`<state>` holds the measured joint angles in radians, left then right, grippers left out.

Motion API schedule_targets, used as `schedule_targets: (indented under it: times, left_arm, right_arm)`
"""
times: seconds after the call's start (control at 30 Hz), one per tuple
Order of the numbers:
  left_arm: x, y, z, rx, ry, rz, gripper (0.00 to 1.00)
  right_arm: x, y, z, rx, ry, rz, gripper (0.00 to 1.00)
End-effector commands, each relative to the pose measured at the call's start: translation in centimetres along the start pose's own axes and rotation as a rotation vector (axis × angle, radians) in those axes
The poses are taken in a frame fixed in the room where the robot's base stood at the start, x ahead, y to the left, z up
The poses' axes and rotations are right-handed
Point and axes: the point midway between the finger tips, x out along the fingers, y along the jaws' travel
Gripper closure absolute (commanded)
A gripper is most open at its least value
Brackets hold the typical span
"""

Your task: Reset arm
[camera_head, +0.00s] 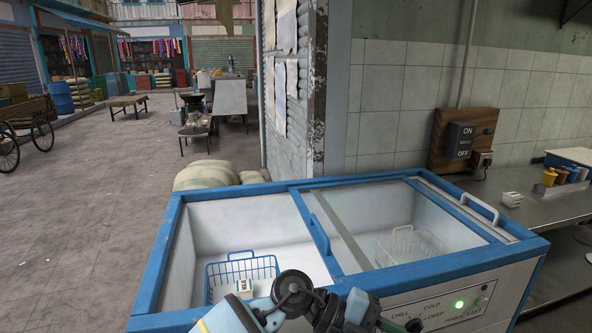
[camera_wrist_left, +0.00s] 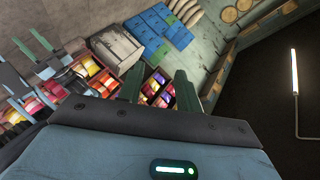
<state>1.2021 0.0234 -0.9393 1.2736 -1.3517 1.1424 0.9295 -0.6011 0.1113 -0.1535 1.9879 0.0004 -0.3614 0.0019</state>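My left gripper (camera_wrist_left: 158,88) shows in the left wrist view with its two green fingers apart and nothing between them. It is raised and faces shop shelves, away from the freezer. In the head view, dark and light-blue links of my own arm reach over the freezer's front edge at the bottom middle; no fingertips can be made out there. A small white carton (camera_head: 243,286) sits in a blue wire basket (camera_head: 265,266) in the freezer's open left half, partly hidden by my arm.
The blue-framed chest freezer (camera_head: 170,258) fills the front; its glass lid (camera_head: 385,225) covers the right half, over a white basket (camera_head: 410,243). A steel counter (camera_head: 545,220) at right holds another small white carton (camera_head: 512,199). Sacks (camera_head: 207,175) lie behind the freezer.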

Motion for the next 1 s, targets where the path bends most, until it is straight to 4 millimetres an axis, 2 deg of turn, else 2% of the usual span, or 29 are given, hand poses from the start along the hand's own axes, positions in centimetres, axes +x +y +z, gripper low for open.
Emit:
schedule_targets:
  times: [0.17, 0.33, 0.47, 0.57, 0.77, 0.87, 1.0]
  left_arm:
    - [0.1, -0.1, -1.6, -0.097, 0.056, -0.363, 0.65]
    - [-2.0, 0.8, -1.6, -0.227, 0.024, -0.687, 0.65]
    - [-4.4, 2.9, -0.8, -0.353, -0.049, -0.907, 0.65]
    - [-6.5, 5.6, -0.1, -0.463, -0.13, -1.055, 0.65]
    - [-10.3, 13.4, 0.9, -0.717, -0.342, -1.285, 0.65]
    - [-11.9, 18.4, 0.7, -0.857, -0.465, -1.361, 0.65]
    - [-13.6, 26.0, -0.8, -1.066, -0.648, -1.421, 0.65]
  right_arm:
    - [-0.4, 0.0, -0.1, 0.0, -0.001, 0.001, 0.65]
    - [-0.6, 0.0, -0.7, -0.002, 0.009, 0.002, 0.65]
    - [-0.7, 0.1, -1.2, -0.004, 0.018, 0.003, 0.65]
    - [-0.8, 0.2, -1.6, -0.007, 0.026, 0.004, 0.65]
    - [-1.0, 0.4, -2.4, -0.015, 0.04, 0.006, 0.65]
    - [-1.1, 0.5, -2.8, -0.018, 0.047, 0.007, 0.65]
    - [-1.1, 0.6, -3.3, -0.021, 0.056, 0.008, 0.65]
